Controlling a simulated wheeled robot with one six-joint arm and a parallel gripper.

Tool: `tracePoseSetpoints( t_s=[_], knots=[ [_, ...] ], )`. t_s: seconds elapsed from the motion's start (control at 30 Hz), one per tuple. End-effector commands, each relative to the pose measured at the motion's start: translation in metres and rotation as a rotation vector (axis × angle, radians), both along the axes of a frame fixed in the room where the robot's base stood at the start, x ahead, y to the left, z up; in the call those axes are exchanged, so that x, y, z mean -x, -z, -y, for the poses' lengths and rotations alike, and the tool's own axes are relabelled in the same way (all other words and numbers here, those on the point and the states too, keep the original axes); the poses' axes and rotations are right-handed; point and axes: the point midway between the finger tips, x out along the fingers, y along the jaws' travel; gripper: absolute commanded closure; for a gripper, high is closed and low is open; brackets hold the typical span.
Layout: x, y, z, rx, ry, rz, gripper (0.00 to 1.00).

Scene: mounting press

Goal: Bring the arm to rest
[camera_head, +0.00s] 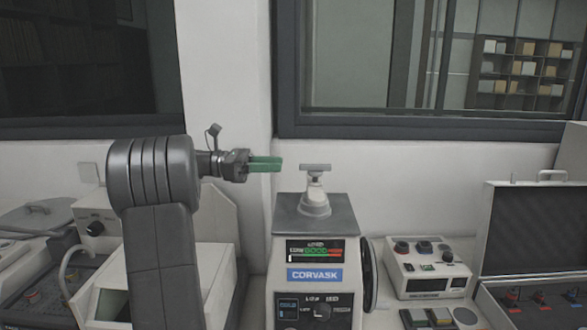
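My arm rises at the left of the head view, with its upper part bent to the right. My gripper (266,164) has green fingers that point to the right, level, in the air. The two fingers lie close together in this view, and I cannot make out a gap between them. I see nothing held between them. The mounting press (315,275), marked CORVASK, stands just right of the arm. Its top carries a pale metal head with a crossbar handle (315,167). The fingertips are left of this handle and look apart from it.
A white control box (428,268) with knobs stands right of the press. An open case (532,235) with a dark lining is at the far right. White equipment (95,222) stands behind and left of my arm. Windows (345,55) and a white wall are behind.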

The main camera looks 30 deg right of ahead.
Motion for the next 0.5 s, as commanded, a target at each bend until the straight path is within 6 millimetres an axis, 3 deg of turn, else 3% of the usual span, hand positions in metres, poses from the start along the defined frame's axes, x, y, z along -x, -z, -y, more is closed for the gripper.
tracePoseSetpoints(
  t_s=[0.2,0.5],
  knots=[
    [-0.009,0.000,-0.016,0.000,0.000,0.001,0.67],
    [-0.009,0.000,-0.017,0.000,0.001,0.001,0.67]
  ],
)
